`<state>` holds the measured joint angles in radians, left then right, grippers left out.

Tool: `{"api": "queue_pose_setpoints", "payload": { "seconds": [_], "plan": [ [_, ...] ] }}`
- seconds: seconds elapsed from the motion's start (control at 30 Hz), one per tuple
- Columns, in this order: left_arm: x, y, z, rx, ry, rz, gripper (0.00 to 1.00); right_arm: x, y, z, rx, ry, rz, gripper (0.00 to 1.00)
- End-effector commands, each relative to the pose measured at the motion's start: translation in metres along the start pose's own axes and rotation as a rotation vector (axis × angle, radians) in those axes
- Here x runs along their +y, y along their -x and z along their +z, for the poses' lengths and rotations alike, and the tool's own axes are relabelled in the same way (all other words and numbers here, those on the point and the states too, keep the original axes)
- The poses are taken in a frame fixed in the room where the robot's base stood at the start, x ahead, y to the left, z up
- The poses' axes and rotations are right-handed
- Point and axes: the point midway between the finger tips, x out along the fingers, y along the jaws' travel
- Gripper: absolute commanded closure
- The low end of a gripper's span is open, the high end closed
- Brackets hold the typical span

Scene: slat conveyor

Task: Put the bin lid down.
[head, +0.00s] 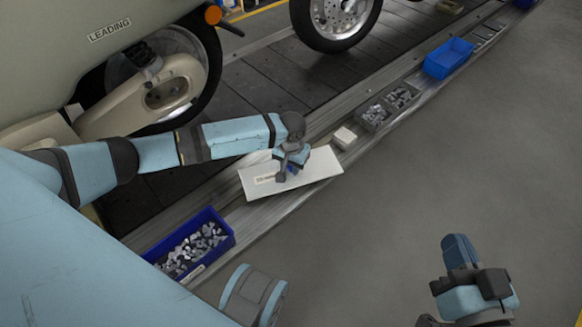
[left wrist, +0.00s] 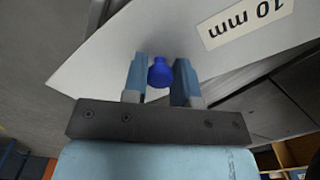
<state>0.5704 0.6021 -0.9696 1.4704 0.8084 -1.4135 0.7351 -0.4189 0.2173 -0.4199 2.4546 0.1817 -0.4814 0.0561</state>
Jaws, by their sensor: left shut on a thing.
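The bin lid (head: 318,174) is a white flat plate with a label and a blue knob; it also shows in the left wrist view (left wrist: 110,62), where the label reads "10 mm". My left gripper (head: 288,172) is above the lid, shut on the blue knob (left wrist: 160,73) between its two fingers. In the head view the lid lies over the metal ledge along the conveyor; I cannot tell whether it touches it. An open blue bin (head: 233,238) full of small metal parts stands at lower left of the lid. My right gripper (head: 459,252) is at lower right, away from everything; its jaw opening is unclear.
A small white box (head: 344,138), grey bins (head: 375,118) of metal parts and an empty-looking blue bin (head: 449,58) stand along the ledge beyond the lid. A scooter (head: 110,70) stands on the dark slats (head: 262,85). The grey floor (head: 430,170) at right is clear.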

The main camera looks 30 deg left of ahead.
Motion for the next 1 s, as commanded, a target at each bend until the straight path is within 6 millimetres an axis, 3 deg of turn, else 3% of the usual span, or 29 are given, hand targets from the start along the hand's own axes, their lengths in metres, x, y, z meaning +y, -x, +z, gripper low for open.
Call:
{"api": "queue_pose_setpoints", "payload": {
  "seconds": [0.67, 0.7, 0.8, 1.0],
  "plan": [
    [0.0, -0.011, 0.0, 0.0, -0.001, 0.0, 0.99, -0.001, 0.001, -0.01, 0.032, 0.001, 0.004, 1.0],
    [0.0, -0.011, 0.0, 0.0, -0.001, 0.0, 0.69, -0.001, 0.001, -0.01, 0.032, 0.001, 0.004, 1.0],
    [0.0, -0.011, 0.0, 0.0, -0.001, 0.0, 0.48, -0.001, 0.001, -0.01, 0.032, 0.001, 0.004, 1.0],
    [0.0, -0.011, 0.0, 0.0, -0.001, 0.0, 0.48, -0.001, 0.001, -0.01, 0.033, 0.001, 0.004, 1.0]
  ]
}}
